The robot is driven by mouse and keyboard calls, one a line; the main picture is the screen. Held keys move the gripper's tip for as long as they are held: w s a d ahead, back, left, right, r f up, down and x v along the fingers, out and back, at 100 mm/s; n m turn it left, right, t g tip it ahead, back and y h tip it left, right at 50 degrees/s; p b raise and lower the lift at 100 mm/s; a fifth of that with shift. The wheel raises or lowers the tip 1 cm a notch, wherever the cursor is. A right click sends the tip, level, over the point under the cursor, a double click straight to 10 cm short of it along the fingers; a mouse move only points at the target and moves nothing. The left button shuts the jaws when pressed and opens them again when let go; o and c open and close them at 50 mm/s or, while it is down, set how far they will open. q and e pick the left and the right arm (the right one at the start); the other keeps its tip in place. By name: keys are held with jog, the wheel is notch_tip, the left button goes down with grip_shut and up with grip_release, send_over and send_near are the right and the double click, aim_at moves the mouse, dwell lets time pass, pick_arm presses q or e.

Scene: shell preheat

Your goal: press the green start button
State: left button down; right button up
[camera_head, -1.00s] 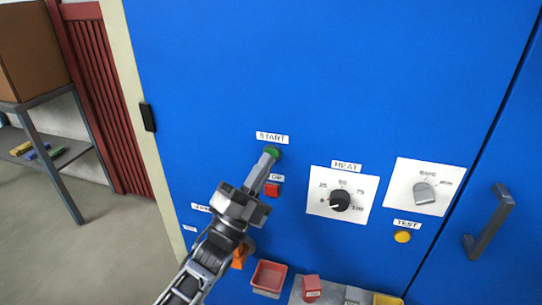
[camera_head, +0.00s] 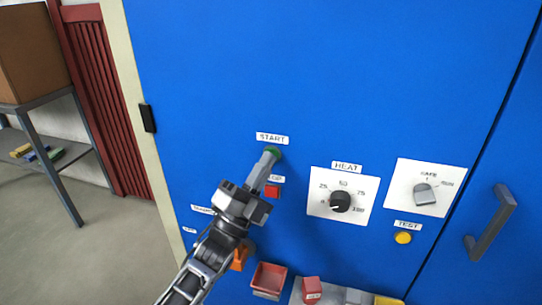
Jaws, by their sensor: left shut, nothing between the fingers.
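The green start button (camera_head: 275,151) sits on the blue panel just below the START label (camera_head: 272,139). My left gripper (camera_head: 270,153) is shut and empty. Its fingertips are at the green button and cover its lower left part. I cannot tell whether the tips touch the button or how far it is pushed in. My right gripper is not in view.
A red button (camera_head: 272,191) is just below the fingers. To the right are the HEAT dial (camera_head: 340,201), a SAFE/RUN switch (camera_head: 425,194), a yellow TEST button (camera_head: 403,238) and a door handle (camera_head: 490,224). A red tray (camera_head: 269,277) is below.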

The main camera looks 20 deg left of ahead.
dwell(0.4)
pick_arm(q)
jog(key=shift+s+p, duration=0.4)
jog(key=shift+s, duration=0.4)
jog(key=s+p, duration=0.2)
jog(key=s, duration=0.3)
jog(key=shift+a, duration=0.15)
jog(key=shift+f, duration=0.1)
